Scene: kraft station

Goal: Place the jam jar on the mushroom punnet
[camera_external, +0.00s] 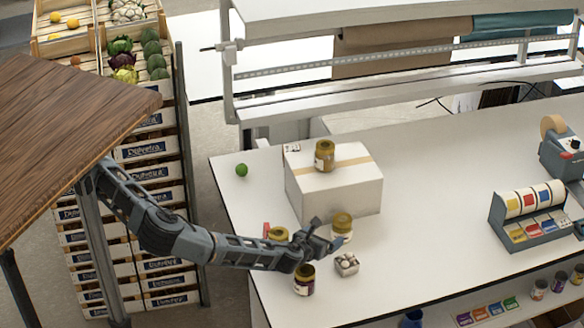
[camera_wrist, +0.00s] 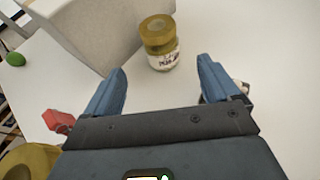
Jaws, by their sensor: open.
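My gripper (camera_external: 322,236) is low over the table, open and empty; in the wrist view its two blue fingers (camera_wrist: 163,82) are spread wide. A jar with a gold lid (camera_external: 342,224) stands upright just beyond the fingertips. In the wrist view this jar (camera_wrist: 160,45) shows a pale label, too small to read surely. The mushroom punnet (camera_external: 346,264) is a small pale pack on the table, beside the gripper; in the wrist view it is mostly hidden behind the right finger. I cannot tell which is jam.
A white carton (camera_external: 334,192) stands behind, with another jar (camera_external: 324,155) on top. A yellow-lidded jar (camera_external: 278,233) and a red item (camera_wrist: 58,121) are close to my arm. A green lime (camera_external: 241,170) lies back left. The table right of the punnet is clear.

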